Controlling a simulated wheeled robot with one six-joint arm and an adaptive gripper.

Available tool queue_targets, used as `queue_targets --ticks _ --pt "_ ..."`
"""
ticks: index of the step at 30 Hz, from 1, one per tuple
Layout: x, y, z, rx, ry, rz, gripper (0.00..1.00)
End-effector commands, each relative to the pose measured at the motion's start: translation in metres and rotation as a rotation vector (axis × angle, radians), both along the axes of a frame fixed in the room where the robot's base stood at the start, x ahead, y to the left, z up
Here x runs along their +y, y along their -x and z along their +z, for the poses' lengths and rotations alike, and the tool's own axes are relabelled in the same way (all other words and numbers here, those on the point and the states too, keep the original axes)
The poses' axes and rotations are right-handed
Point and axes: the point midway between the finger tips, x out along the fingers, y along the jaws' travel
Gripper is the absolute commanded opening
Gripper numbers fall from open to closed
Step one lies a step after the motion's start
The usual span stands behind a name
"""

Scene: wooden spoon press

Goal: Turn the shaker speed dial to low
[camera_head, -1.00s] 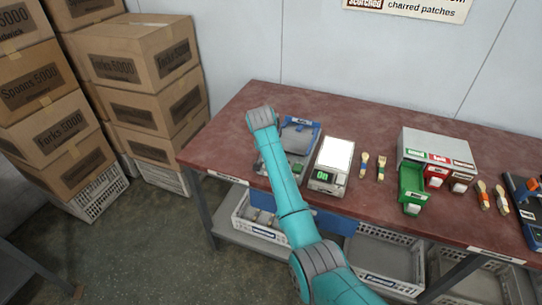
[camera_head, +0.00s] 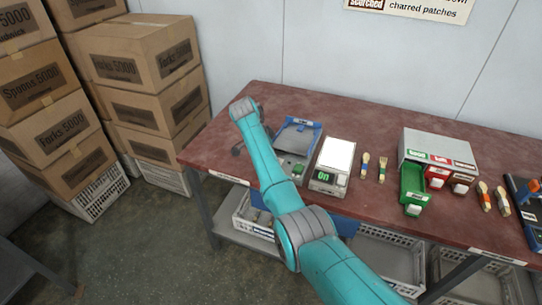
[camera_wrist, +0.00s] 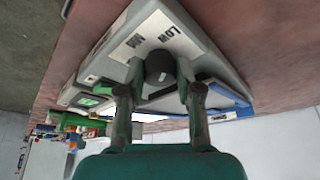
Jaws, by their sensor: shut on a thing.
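The shaker (camera_head: 297,140) is a grey unit with a blue-edged tray, left on the red-brown table. In the wrist view its grey body (camera_wrist: 115,62) fills the upper middle. My gripper (camera_wrist: 158,84) is shut on the dial, one finger on each side. The dial's pointer is not clear enough to read. In the head view my arm hides the dial and part of the shaker's left side.
A white-topped unit with a green "On" display (camera_head: 323,178) stands right of the shaker. Stacked cardboard boxes (camera_head: 140,60) stand left of the table. The table's left end is mostly clear.

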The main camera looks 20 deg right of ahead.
Motion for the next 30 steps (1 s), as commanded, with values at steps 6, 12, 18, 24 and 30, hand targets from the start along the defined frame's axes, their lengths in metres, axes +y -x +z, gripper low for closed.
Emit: queue_targets --ticks 6,12,18,24,30 --pt "0.0007 0.0003 -0.0014 0.003 -0.001 -0.055 0.0" --pt "0.0007 0.0002 -0.0012 0.003 -0.001 -0.07 0.0" --pt "0.0007 0.0002 -0.0014 0.003 -0.001 -0.07 0.0" --pt "0.0006 0.0002 -0.0013 0.002 -0.001 -0.07 0.58" --pt "0.0004 -0.0001 -0.0007 0.001 -0.001 -0.069 0.58"
